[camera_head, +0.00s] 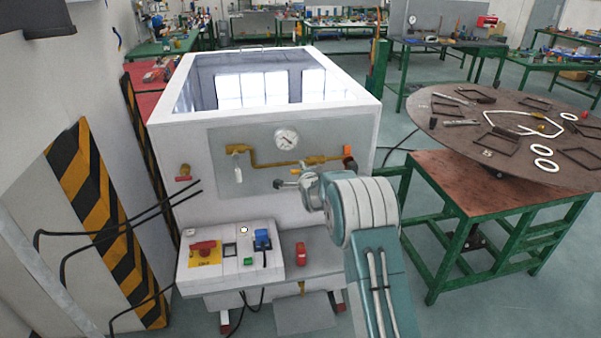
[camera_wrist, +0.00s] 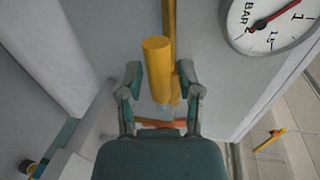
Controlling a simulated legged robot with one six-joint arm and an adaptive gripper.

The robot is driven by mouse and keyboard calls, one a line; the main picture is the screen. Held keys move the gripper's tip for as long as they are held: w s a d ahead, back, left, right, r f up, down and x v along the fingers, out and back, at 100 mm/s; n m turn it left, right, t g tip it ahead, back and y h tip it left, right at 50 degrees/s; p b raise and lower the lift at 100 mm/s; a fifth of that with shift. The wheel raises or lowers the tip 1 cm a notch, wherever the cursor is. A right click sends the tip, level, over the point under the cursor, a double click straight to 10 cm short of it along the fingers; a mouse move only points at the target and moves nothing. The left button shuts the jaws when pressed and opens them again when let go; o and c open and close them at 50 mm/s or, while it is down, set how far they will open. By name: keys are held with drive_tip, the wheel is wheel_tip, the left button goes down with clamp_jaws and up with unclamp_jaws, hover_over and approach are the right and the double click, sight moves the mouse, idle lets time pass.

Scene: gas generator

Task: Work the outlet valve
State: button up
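A brass pipe with valve fittings (camera_head: 315,159) runs below the gauge on the white cabinet's front. An orange handle (camera_head: 347,150) stands at its right end, apparently the outlet valve's. My gripper (camera_head: 284,184) is just below the pipe in the head view. In the wrist view my gripper (camera_wrist: 159,80) is open, its fingers apart on either side of a yellow cylindrical fitting (camera_wrist: 157,68). I cannot tell whether they touch it. An orange-red part (camera_wrist: 160,123), likely the handle, shows just above the palm, partly hidden by the gripper.
A pressure gauge (camera_head: 286,139) sits above the pipe and shows close by in the wrist view (camera_wrist: 268,22). A control box (camera_head: 230,252) with a red switch is below. A round table (camera_head: 455,153) with loose parts stands at right. Black cables (camera_head: 110,233) stick out at left.

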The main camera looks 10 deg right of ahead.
idle(0.3)
drive_tip(key=s+r, duration=0.2)
drive_tip(key=s, duration=0.9)
drive_tip(key=shift+s, duration=0.4)
drive_tip(key=shift+r, duration=0.1)
drive_tip(key=s+a+r+n+g, duration=0.1)
drive_tip(key=s+r+n+g, duration=0.1)
drive_tip(key=s+r+n, duration=0.35)
drive_tip(key=s+a+r+n+g, duration=0.1)
drive_tip(key=s+r+n+g, duration=0.2)
drive_tip(key=s+r, duration=0.6)
drive_tip(key=s+a+f+n+g, duration=0.1)
drive_tip(key=s+n+g, duration=0.4)
drive_tip(key=s, duration=2.4)
drive_tip(key=f+n, duration=0.1)
drive_tip(key=n, duration=0.3)
drive_tip(key=shift+a+n, duration=0.15)
drive_tip(key=shift+n, duration=0.2)
